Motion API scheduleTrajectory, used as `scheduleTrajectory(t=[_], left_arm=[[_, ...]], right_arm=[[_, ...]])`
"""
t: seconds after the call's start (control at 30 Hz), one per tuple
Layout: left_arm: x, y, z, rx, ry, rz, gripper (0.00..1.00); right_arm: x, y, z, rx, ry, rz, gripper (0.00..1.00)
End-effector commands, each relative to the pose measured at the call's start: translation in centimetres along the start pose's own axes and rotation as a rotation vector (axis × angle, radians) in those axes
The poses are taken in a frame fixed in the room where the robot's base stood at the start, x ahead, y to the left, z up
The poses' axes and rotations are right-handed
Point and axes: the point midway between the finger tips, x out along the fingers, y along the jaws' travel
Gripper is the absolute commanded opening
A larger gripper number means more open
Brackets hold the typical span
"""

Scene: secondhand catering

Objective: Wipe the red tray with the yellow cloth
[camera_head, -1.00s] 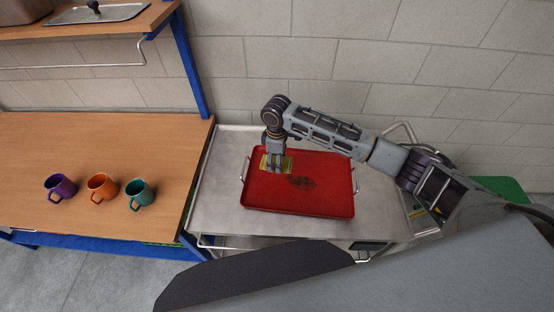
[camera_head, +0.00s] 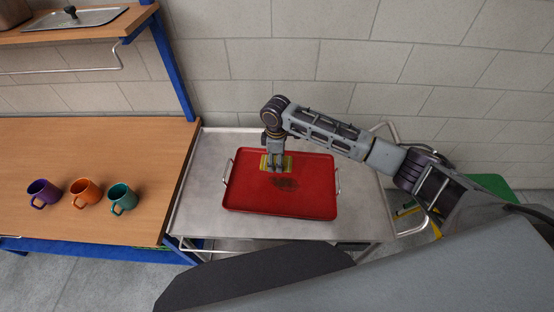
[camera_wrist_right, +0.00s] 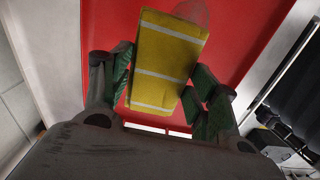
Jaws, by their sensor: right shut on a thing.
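The red tray (camera_head: 300,203) lies on a metal trolley, with a dark smudge (camera_head: 286,184) near its middle. My right gripper (camera_head: 276,160) is over the tray's far left part, left of and slightly behind most of the smudge. It is shut on the yellow cloth (camera_head: 288,162), which has pale stripes. In the right wrist view the cloth (camera_wrist_right: 165,60) sits between the two fingers (camera_wrist_right: 160,95), with the red tray (camera_wrist_right: 245,35) behind it. I cannot tell whether the cloth touches the tray. My left gripper is not in view.
The metal trolley top (camera_head: 200,195) has bare room left of the tray. A wooden table (camera_head: 90,150) stands to the left with a purple mug (camera_head: 43,192), an orange mug (camera_head: 87,194) and a teal mug (camera_head: 122,198). A blue post (camera_head: 172,65) rises beside it. A block wall is behind.

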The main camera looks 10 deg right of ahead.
Motion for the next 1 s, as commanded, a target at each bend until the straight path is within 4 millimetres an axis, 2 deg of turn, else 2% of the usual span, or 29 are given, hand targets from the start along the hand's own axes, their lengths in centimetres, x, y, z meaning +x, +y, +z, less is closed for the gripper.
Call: scheduleTrajectory(t=[0.5,1.0], left_arm=[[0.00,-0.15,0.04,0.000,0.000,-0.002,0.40],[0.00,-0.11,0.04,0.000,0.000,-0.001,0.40]], right_arm=[[0.01,0.15,-0.24,-0.094,0.000,0.000,0.41],[0.63,-0.09,-0.14,-0.096,-0.001,-0.001,0.41]])
